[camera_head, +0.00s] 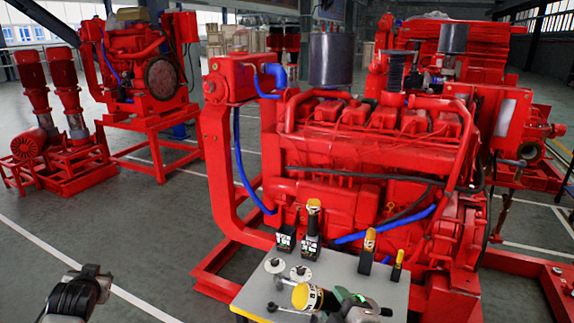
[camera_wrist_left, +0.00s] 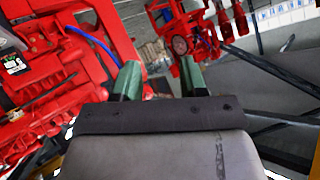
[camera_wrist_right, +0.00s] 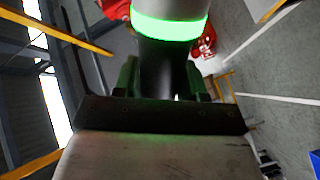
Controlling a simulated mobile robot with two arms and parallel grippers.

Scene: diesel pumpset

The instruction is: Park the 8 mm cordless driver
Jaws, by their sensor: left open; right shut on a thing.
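My right gripper (camera_head: 348,301) is low over the front of the grey tool table (camera_head: 343,276). It is shut on a cordless driver (camera_head: 310,297) with a yellow and black end, which lies roughly level. In the right wrist view the driver's dark body (camera_wrist_right: 168,65) sits between the fingers, with a glowing green ring above. Its size marking cannot be read. My left gripper (camera_wrist_left: 157,84) is open and empty, away from the table.
Two yellow-topped tools (camera_head: 369,240) (camera_head: 397,263) stand upright at the table's right. Silver round parts (camera_head: 300,273) lie on its left. The large red engine (camera_head: 375,150) rises close behind the table. Open floor (camera_head: 150,240) lies to the left.

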